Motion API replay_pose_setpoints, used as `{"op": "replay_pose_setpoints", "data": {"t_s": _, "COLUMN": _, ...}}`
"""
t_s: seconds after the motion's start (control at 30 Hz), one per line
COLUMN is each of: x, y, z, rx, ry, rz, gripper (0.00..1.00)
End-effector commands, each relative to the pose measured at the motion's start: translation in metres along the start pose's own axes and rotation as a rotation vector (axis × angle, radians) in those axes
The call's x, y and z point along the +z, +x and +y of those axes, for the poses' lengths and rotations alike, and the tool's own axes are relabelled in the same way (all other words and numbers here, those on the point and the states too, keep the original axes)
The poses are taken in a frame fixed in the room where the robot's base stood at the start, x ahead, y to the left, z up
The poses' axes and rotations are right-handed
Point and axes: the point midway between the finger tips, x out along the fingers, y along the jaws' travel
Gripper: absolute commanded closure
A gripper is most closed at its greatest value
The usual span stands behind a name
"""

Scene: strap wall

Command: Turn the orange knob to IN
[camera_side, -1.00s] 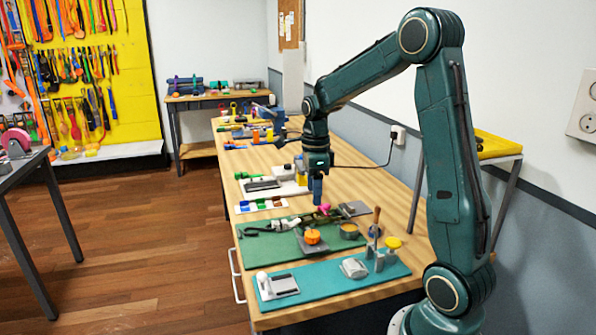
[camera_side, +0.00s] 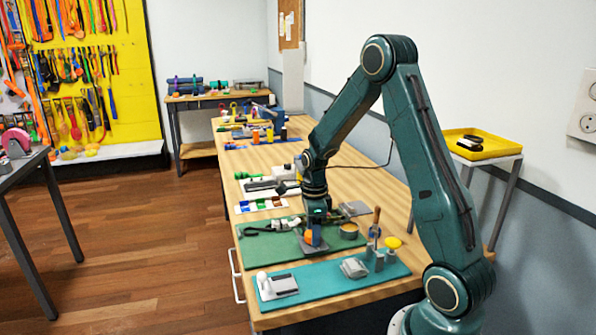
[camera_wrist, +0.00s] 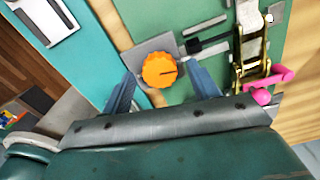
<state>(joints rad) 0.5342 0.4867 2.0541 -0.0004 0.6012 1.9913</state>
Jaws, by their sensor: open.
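The orange knob (camera_wrist: 160,70) sits on a grey plate (camera_wrist: 143,50) in the wrist view. It has a ribbed rim and a dark line that points right in that picture. In the side view the knob (camera_side: 310,237) is partly hidden behind my gripper (camera_side: 317,235). In the wrist view my gripper (camera_wrist: 165,98) is open, one blue finger on each side of the knob's near part. I cannot tell whether the fingers touch it. No IN lettering is readable.
A ratchet buckle (camera_wrist: 250,45) with a pink handle lies right of the knob on the green mat (camera_side: 270,250). A teal mat (camera_side: 315,282) holds a grey switch block (camera_side: 278,287) and another grey part (camera_side: 354,267). A yellow tray (camera_side: 485,145) stands at the right.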

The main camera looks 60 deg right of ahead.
Motion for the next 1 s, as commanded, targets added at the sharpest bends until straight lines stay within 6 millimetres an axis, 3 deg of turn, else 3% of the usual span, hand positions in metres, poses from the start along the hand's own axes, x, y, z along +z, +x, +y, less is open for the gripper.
{"op": "replay_pose_setpoints", "data": {"t_s": 0.37, "x": -0.0001, "y": 0.0048, "z": 0.0001, "rx": 0.000, "ry": 0.000, "rz": 0.000, "gripper": 0.40}}
{"op": "replay_pose_setpoints", "data": {"t_s": 0.6, "x": 0.0000, "y": 0.0045, "z": 0.0001, "rx": 0.000, "ry": 0.000, "rz": 0.000, "gripper": 0.83}}
{"op": "replay_pose_setpoints", "data": {"t_s": 0.63, "x": 0.0000, "y": 0.0045, "z": 0.0001, "rx": 0.000, "ry": 0.000, "rz": 0.000, "gripper": 0.84}}
{"op": "replay_pose_setpoints", "data": {"t_s": 1.0, "x": 0.0000, "y": 0.0042, "z": 0.0000, "rx": 0.000, "ry": -0.040, "rz": 0.000, "gripper": 0.84}}
